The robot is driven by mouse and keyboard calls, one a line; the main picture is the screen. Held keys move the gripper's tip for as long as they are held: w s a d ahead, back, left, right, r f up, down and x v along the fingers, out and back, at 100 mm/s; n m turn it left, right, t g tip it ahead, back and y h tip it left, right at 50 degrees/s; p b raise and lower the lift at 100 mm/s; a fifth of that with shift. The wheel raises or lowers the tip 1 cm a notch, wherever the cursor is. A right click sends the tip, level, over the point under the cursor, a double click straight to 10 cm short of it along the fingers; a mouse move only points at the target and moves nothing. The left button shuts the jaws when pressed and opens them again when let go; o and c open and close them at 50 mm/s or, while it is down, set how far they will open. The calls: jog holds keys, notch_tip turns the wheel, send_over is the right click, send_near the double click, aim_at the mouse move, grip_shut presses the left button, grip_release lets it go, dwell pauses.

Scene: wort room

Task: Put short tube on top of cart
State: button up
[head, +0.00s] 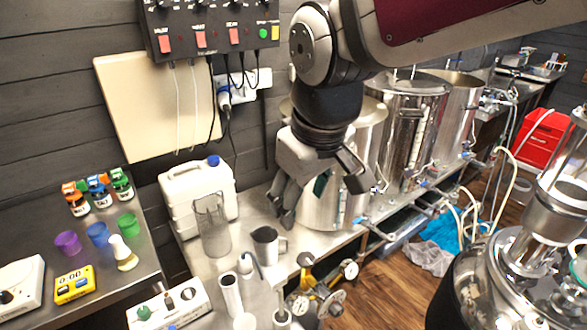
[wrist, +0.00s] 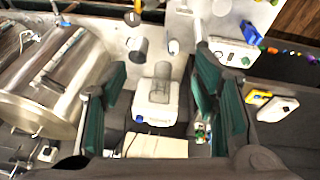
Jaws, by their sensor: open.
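Two white tubes stand on the steel bench: a shorter one (head: 245,262) behind a longer one (head: 230,295). The shorter is probably the short tube. A white tube end also shows in the wrist view (wrist: 173,46). A red drawer unit (head: 540,142), possibly the cart, stands on the floor at the far right; I cannot be sure of it. My gripper (head: 322,204) is open and empty, above the bench and to the right of the tubes. In the wrist view its green-padded fingers (wrist: 160,78) spread wide, with nothing held between them.
Steel kettles (head: 408,120) stand behind and right of my gripper. Hoses and a steel vessel (head: 515,275) are at the right. Some wooden floor is clear.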

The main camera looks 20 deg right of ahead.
jog(key=s+d+r+m+t, duration=0.2)
jog(key=s+d+m, duration=0.2)
jog(key=s, duration=0.4)
jog(key=shift+s+d+r, duration=0.2)
jog(key=shift+s+d, duration=0.05)
jog(key=shift+s, duration=0.15)
